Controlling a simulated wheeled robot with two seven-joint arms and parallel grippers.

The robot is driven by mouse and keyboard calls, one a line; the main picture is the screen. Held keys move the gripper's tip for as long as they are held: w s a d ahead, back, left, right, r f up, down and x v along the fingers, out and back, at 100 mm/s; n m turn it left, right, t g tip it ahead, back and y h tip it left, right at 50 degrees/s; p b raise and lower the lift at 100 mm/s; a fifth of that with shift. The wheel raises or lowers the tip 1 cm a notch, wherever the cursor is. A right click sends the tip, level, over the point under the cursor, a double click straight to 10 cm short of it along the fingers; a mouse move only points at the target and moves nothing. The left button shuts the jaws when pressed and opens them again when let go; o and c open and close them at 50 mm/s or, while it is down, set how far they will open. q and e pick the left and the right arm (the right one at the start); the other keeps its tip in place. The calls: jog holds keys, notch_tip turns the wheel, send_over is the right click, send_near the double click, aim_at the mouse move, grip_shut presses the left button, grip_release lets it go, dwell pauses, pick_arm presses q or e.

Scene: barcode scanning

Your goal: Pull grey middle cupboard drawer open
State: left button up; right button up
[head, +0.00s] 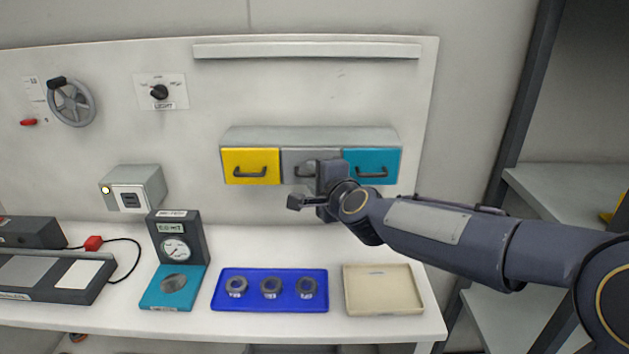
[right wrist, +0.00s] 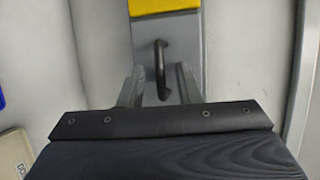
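The grey middle drawer (head: 298,159) sits between a yellow drawer (head: 250,154) and a blue drawer (head: 371,158) in the wall cupboard (head: 310,137). It looks shut, its front about level with its neighbours. My right gripper (head: 325,172) is in front of the grey drawer's right part and hides some of it. In the right wrist view, its two fingers (right wrist: 159,86) are apart, and the drawer's dark handle (right wrist: 161,66) shows between them with gaps on both sides. Contact with the handle is not visible. My left gripper is not in view.
Below the cupboard, the white bench (head: 330,237) holds a blue tray (head: 260,305) with three grey rings, a beige tray (head: 352,309), and a gauge on a teal base (head: 158,296). Open space lies in front of the drawers, above the trays.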

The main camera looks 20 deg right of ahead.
jog(key=shift+w, duration=0.15)
grip_shut()
